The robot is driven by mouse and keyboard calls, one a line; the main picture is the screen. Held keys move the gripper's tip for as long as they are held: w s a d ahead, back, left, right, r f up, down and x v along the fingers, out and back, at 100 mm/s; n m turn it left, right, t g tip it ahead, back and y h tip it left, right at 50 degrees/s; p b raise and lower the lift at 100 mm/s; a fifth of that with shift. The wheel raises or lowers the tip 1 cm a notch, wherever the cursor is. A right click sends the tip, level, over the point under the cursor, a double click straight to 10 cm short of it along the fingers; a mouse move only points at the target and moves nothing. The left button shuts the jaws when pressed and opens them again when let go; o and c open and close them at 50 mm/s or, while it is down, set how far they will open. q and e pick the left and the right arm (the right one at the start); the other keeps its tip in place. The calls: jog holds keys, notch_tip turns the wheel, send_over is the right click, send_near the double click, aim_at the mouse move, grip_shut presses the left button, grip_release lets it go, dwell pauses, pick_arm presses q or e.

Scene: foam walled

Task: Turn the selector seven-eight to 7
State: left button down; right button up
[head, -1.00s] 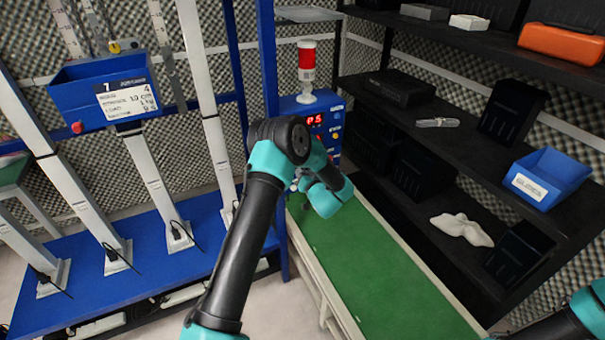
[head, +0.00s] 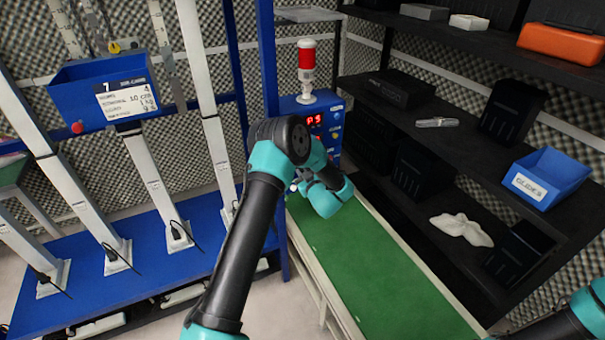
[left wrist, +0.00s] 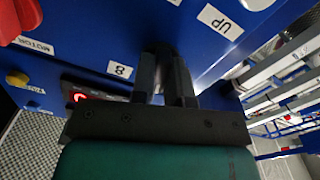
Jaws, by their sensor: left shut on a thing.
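The blue control box (head: 296,104) stands at the back middle of the head view, partly behind my left arm. In the left wrist view, my left gripper (left wrist: 163,60) is at the panel face, its two dark fingers closed around a dark knob, the selector (left wrist: 160,46). The knob is mostly hidden between the fingers, so its pointing direction cannot be told. A white label "8" (left wrist: 120,70) is just left of the fingers.
A red beacon (head: 307,55) stands on the box. A green conveyor (head: 372,262) runs below. Dark shelves with a blue bin (head: 548,178) are at the right.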

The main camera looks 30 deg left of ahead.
pick_arm(q)
jog(key=shift+n, duration=1.2)
jog(key=c, duration=1.1)
grip_release()
jog(key=v, duration=1.7)
jog(key=shift+s+d, duration=0.15)
jog(key=shift+d, duration=0.05)
